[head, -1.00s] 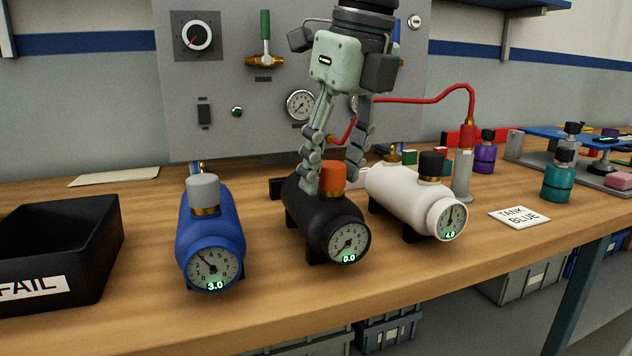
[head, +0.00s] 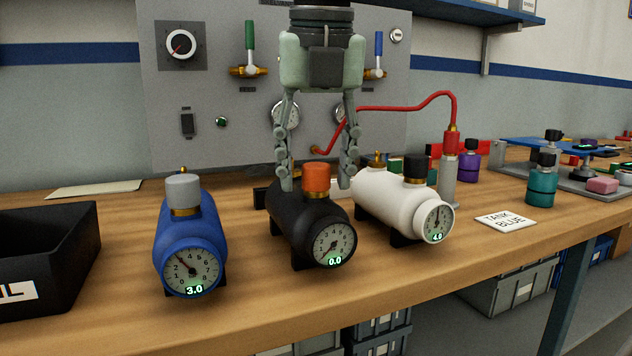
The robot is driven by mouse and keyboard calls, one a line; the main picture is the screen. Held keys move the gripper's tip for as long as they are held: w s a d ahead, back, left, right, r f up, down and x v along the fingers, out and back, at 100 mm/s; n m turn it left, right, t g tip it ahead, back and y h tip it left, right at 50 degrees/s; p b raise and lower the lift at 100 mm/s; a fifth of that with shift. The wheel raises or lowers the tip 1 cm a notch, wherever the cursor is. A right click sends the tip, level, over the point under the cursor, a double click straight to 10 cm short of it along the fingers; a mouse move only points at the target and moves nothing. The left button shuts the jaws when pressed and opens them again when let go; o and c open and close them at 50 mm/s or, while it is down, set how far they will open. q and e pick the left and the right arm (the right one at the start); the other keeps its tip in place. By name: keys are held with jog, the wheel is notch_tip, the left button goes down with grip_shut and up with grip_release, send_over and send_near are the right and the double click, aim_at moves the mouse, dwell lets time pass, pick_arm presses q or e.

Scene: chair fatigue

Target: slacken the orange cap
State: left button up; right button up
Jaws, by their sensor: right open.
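The orange cap (head: 317,178) sits on top of the black tank (head: 298,221), whose gauge reads 0.0. My right gripper (head: 317,185) points down from above with its fingers spread, one to the left of the cap and one to the right. The fingertips are about level with the cap, and gaps show between them and it. The gripper is open and holds nothing. My left gripper is not in the picture.
A blue tank (head: 184,240) with a grey cap stands left, and a white tank (head: 393,200) stands close on the right. A black bin (head: 85,262) is at far left. A red hose (head: 400,106) runs behind. The wooden bench (head: 300,300) is clear in front.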

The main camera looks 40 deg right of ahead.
jog(key=shift+m, duration=0.5)
jog(key=m, duration=0.4)
jog(key=shift+g+h, duration=0.4)
jog(key=c, duration=0.6)
jog(key=shift+n, duration=0.7)
jog(key=shift+n+t, duration=0.3)
jog(key=shift+n, duration=0.4)
jog(key=shift+n+y, duration=0.4)
jog(key=shift+n, duration=0.3)
